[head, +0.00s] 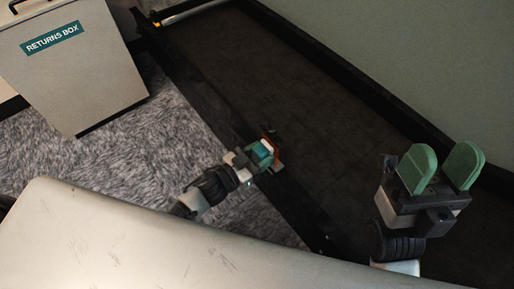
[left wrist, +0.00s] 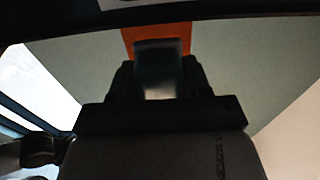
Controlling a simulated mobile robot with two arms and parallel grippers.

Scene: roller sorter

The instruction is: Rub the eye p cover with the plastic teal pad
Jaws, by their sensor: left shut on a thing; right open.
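My left gripper (head: 262,153) reaches in over the near rail of the dark belt. It is shut on a small teal block, which I take for the plastic teal pad (head: 261,151). A pale edge shows on the block. Orange-brown parts show right beside the jaws. In the left wrist view a dark, dim block (left wrist: 160,68) sits between the jaws, with an orange strip (left wrist: 128,38) behind it. I cannot make out the eye p cover in either view. My right gripper (head: 438,168), with two green fingers, is open and empty over the belt at the right.
A wide dark belt (head: 270,75) runs diagonally between black rails, and its visible surface looks empty. A grey box labelled RETURNS BOX (head: 95,85) stands at the upper left on shaggy grey carpet (head: 130,150). A green-grey wall (head: 430,50) rises behind the far rail.

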